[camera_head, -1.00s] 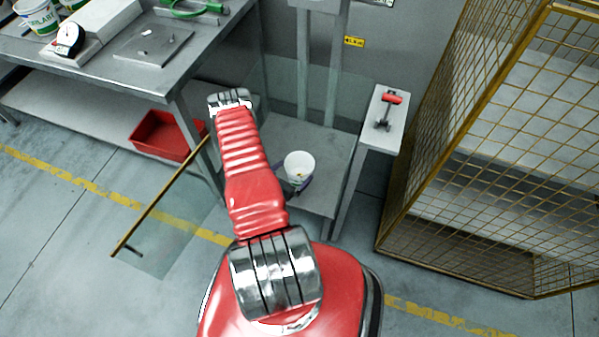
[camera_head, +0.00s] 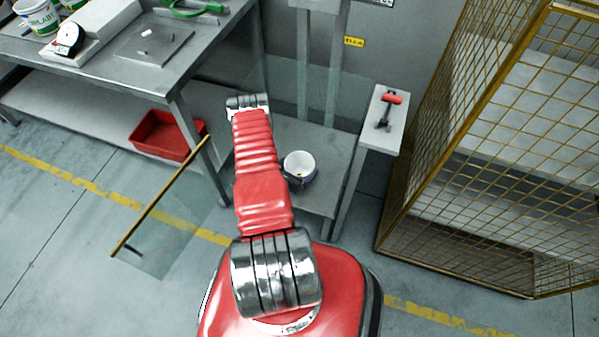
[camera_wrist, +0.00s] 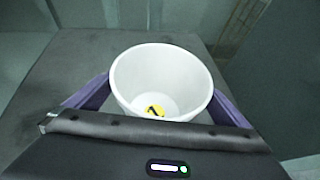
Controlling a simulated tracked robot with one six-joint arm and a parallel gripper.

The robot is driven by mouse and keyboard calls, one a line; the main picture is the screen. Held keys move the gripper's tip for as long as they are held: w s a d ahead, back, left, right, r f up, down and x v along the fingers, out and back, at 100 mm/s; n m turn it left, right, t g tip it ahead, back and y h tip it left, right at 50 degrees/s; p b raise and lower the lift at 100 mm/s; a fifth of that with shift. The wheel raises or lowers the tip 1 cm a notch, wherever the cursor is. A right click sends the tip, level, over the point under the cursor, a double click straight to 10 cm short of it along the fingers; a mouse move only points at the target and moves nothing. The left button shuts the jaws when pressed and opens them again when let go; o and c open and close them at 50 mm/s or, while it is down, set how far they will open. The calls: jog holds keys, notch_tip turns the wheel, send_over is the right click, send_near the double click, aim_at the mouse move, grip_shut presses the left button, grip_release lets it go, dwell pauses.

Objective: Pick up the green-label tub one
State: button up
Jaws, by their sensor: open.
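A white, open-topped tub (camera_head: 299,164) stands upright on the low grey shelf behind my arm. In the wrist view the tub (camera_wrist: 160,75) fills the middle, with a round yellow sticker with a black mark, perhaps a 1, on its inside bottom. No green label shows on the sides I can see. My gripper (camera_wrist: 158,103) is open, with one purple finger on each side of the tub. I cannot tell whether the fingers touch it. In the head view my gripper is mostly hidden by my arm and the tub.
White tubs with green labels (camera_head: 38,17) stand on the grey bench (camera_head: 95,65) at the upper left. A red bin (camera_head: 162,135) sits below it. A narrow stand (camera_head: 385,120) with a red-handled tool and a yellow mesh cage (camera_head: 480,130) are to the right.

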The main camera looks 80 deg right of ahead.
dwell(0.3)
jog(key=c, duration=0.7)
jog(key=shift+o, duration=0.2)
jog(key=shift+r, duration=0.1)
notch_tip(320, 180, up, 10)
dwell(0.4)
dwell(0.4)
